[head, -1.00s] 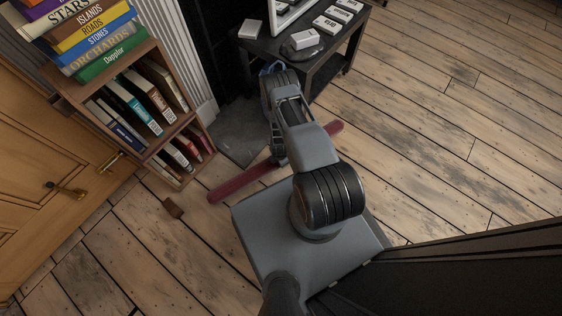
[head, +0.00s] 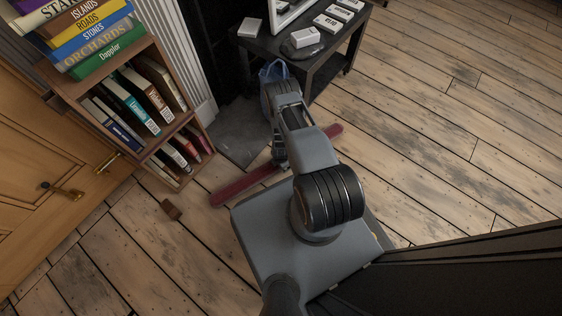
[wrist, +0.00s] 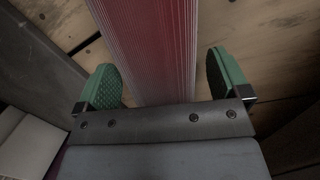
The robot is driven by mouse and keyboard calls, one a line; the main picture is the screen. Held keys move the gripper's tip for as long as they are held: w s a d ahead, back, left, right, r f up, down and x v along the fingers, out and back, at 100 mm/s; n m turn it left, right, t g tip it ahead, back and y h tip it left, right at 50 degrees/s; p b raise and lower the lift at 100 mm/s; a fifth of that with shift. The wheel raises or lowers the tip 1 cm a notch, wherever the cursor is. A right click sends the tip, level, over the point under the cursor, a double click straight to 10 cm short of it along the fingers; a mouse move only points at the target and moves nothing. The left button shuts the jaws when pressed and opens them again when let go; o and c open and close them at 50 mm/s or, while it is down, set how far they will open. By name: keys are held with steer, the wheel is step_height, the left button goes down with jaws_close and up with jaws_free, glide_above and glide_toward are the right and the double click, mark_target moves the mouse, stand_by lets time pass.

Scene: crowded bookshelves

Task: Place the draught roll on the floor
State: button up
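The draught roll is a long dark-red bar (head: 243,186) that runs slantwise behind my arm in the head view, low over the floorboards. Its middle is hidden by my arm, and I cannot tell for sure whether it touches the floor. In the wrist view the ribbed red roll (wrist: 150,45) runs between the two green finger pads of my gripper (wrist: 165,82). The fingers are apart, with a gap showing on each side of the roll. In the head view my arm hides the gripper's fingertips. The wooden floor (head: 450,130) is bare around the roll.
A bookcase (head: 140,150) full of books stands at the left by a wooden door (head: 45,215). A dark low table (head: 320,70) with boxes stands at the back, a blue bag (head: 275,72) beside it. Floor at right is clear.

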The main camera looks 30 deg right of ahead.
steer(key=shift+o, duration=0.4)
steer(key=w+a+r+m+p, duration=0.1)
steer(key=w+r+m+p, duration=0.15)
steer(key=r, duration=1.05)
steer(key=w+a+r+m+y+p, duration=0.1)
steer(key=w+a+r+m, duration=0.15)
steer(key=r, duration=1.15)
steer(key=w+a+r+m+p, duration=0.1)
steer(key=w+r+m+p, duration=0.15)
steer(key=r, duration=1.05)
steer(key=s+a+r+m, duration=0.1)
steer(key=s+r+m, duration=0.4)
steer(key=s+r, duration=0.3)
steer(key=s+a+r+m, duration=0.2)
steer(key=s+r+m, duration=0.4)
steer(key=r, duration=0.9)
steer(key=s, duration=0.3)
steer(key=shift+s+a+r+t, duration=0.15)
steer(key=shift+a+r+t, duration=0.15)
steer(key=shift+r+t, duration=0.1)
steer(key=shift+r+m, duration=0.1)
steer(key=shift+m, duration=0.15)
